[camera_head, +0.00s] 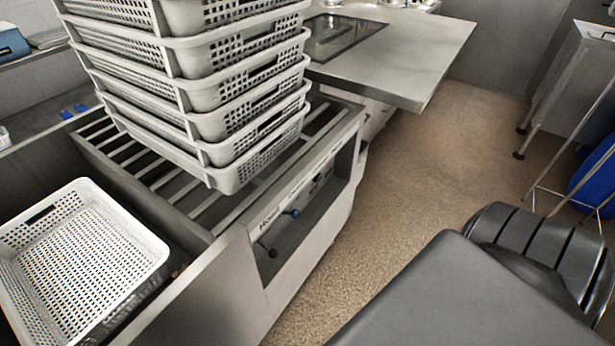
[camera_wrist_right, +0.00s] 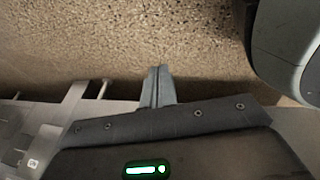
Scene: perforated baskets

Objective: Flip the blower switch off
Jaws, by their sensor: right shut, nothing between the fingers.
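The steel machine (camera_head: 232,285) stands left of centre in the head view. Its front has a recessed control panel (camera_head: 301,222) with a blue-tipped lever (camera_head: 293,212) and a dark knob or lever (camera_head: 268,251) at its near end. Smaller controls sit further along the panel; I cannot tell which one is the blower switch or how it is set. My right gripper (camera_wrist_right: 157,84) shows in the right wrist view. Its fingers are together and empty, with the speckled floor behind them. No gripper shows in the head view.
A tall stack of white perforated baskets (camera_head: 222,128) stands on the machine's slatted top (camera_head: 172,184). Another white basket (camera_head: 150,247) sits at the lower left. A steel table (camera_head: 408,55) is at the back. The brown floor (camera_head: 420,190) right of the machine is clear.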

